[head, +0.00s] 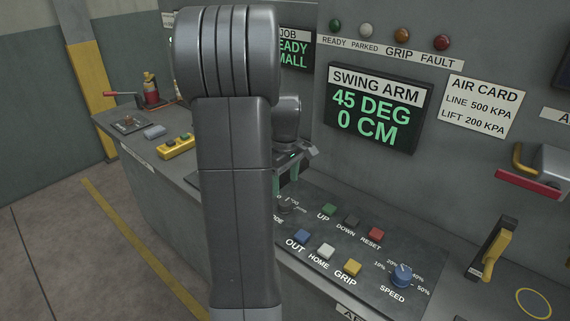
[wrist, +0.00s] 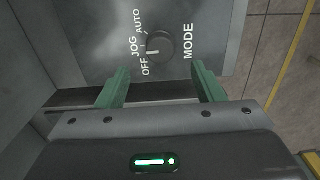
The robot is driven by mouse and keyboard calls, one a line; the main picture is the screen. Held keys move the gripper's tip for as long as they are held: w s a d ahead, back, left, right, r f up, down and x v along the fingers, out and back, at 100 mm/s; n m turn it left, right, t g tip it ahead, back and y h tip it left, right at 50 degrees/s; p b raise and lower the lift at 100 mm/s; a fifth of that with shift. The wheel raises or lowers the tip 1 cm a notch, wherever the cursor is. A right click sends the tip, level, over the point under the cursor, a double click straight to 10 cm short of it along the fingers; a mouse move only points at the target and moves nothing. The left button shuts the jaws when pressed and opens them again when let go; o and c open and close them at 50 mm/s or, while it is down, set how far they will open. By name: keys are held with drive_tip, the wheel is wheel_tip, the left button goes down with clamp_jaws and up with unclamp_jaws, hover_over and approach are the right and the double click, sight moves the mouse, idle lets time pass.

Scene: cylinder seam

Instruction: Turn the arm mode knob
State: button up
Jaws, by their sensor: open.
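The dark round arm mode knob (wrist: 160,45) shows in the wrist view beside the labels OFF, JOG, AUTO and MODE. A white mark on it lies toward the OFF and JOG side; I cannot tell which label it meets. My gripper (wrist: 160,74) has its two green fingers apart, with nothing between them. The knob lies just beyond the fingertips, roughly centred between them, and no contact shows. In the head view the knob (head: 285,208) is small and partly hidden by my arm, with my gripper (head: 287,186) just above it.
The panel carries UP, DOWN and RESET buttons (head: 376,235), OUT, HOME and GRIP buttons (head: 325,250), and a blue speed knob (head: 401,276). The swing arm display (head: 371,113) reads 45 DEG, 0 CM. A yellow button box (head: 175,147) sits left of my arm.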

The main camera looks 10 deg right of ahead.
sight(285, 201)
wheel_tip(285, 201, up, 7)
drive_tip(key=shift+f, duration=0.2)
drive_tip(key=shift+f, duration=0.1)
wheel_tip(285, 201, down, 14)
drive_tip(key=shift+r+p, duration=0.1)
drive_tip(key=shift+p, duration=0.2)
idle(0.5)
